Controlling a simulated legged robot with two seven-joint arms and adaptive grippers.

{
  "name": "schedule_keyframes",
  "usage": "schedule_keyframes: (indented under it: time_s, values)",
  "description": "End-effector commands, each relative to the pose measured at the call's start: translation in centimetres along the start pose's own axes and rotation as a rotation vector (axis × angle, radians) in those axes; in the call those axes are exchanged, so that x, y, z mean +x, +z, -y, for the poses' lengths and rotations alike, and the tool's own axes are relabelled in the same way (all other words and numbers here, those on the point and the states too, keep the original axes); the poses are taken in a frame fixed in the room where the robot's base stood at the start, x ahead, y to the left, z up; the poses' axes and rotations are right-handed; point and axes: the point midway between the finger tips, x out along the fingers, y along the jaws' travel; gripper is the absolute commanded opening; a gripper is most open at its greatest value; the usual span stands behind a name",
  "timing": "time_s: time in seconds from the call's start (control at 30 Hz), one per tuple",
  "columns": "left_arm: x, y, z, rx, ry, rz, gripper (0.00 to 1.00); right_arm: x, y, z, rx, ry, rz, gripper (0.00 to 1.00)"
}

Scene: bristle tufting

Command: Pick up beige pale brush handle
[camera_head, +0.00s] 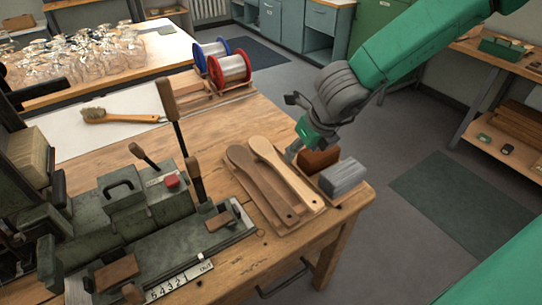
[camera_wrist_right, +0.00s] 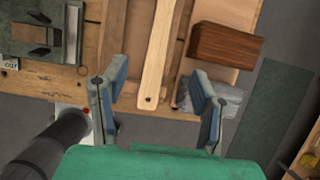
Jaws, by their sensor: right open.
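The beige pale brush handle (camera_head: 287,175) lies flat on a wooden board near the right end of the workbench. A darker brown brush handle (camera_head: 260,183) lies close to its left. In the right wrist view, my open right gripper (camera_wrist_right: 158,78) has one finger on each side of the pale handle's narrow holed end (camera_wrist_right: 157,70). The fingers look clear of it. My left gripper is not in view.
A reddish-brown block (camera_head: 318,160) and a grey block (camera_head: 343,177) sit just right of the handles. A green machine with levers (camera_head: 130,215) stands to the left. A bristle brush (camera_head: 120,117) and wire spools (camera_head: 228,68) lie farther back.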

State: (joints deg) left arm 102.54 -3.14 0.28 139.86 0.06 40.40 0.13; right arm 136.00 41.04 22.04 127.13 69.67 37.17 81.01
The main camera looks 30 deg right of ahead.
Motion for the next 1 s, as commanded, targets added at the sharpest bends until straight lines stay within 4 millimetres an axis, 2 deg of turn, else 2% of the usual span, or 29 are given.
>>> schedule_keyframes:
  time_s: [0.03, 0.1, 0.3, 0.53, 0.8, 1.0]
  values:
    - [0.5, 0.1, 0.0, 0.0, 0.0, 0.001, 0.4, 1.5, -0.3, 0.1, 0.0, -0.001, -0.006, 0.54]
    - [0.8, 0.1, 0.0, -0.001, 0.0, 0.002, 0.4, 3.1, -0.3, 0.2, -0.001, 0.0, -0.007, 0.54]
    - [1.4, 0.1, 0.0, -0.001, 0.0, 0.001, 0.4, 6.7, -0.2, 0.7, 0.0, 0.004, -0.006, 0.54]
    - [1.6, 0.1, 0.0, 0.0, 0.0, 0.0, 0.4, 8.2, -0.3, 0.6, -0.003, 0.005, -0.004, 0.54]
    - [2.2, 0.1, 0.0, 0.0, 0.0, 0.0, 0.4, 12.0, -0.7, 0.1, -0.005, 0.001, -0.005, 0.54]
    - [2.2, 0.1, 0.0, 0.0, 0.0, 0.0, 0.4, 12.7, -0.6, 0.2, -0.004, 0.004, -0.003, 0.54]
